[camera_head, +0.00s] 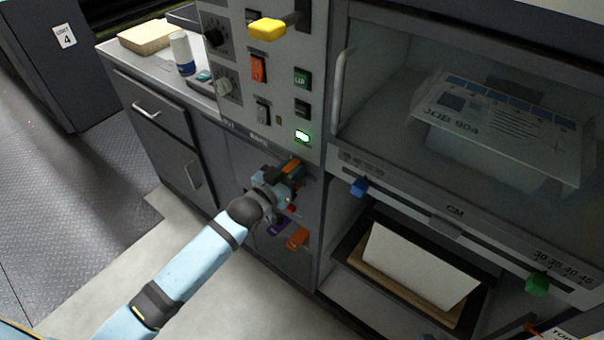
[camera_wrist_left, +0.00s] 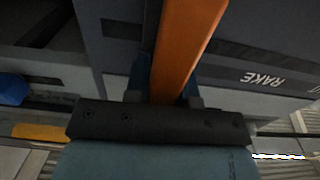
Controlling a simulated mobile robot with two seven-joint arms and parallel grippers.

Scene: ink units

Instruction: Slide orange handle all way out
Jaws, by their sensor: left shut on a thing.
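The orange handle (camera_head: 293,165) is on the lower part of the machine front, below the green-lit button. My left gripper (camera_head: 284,182) is at it and partly hides it. In the left wrist view the orange handle (camera_wrist_left: 182,45) is a long flat bar running between the blue fingers of my left gripper (camera_wrist_left: 166,82), which is shut on it. A dark face marked RAKE is beside the bar. How far the handle is out is hard to tell. My right gripper is not in view.
Just below the gripper are a purple handle (camera_head: 277,226) and another orange handle (camera_head: 297,238). A blue knob (camera_head: 359,186) and a green knob (camera_head: 537,283) sit on the rail to the right. A paper tray (camera_head: 362,272) is below. Bare floor (camera_head: 190,225) lies left.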

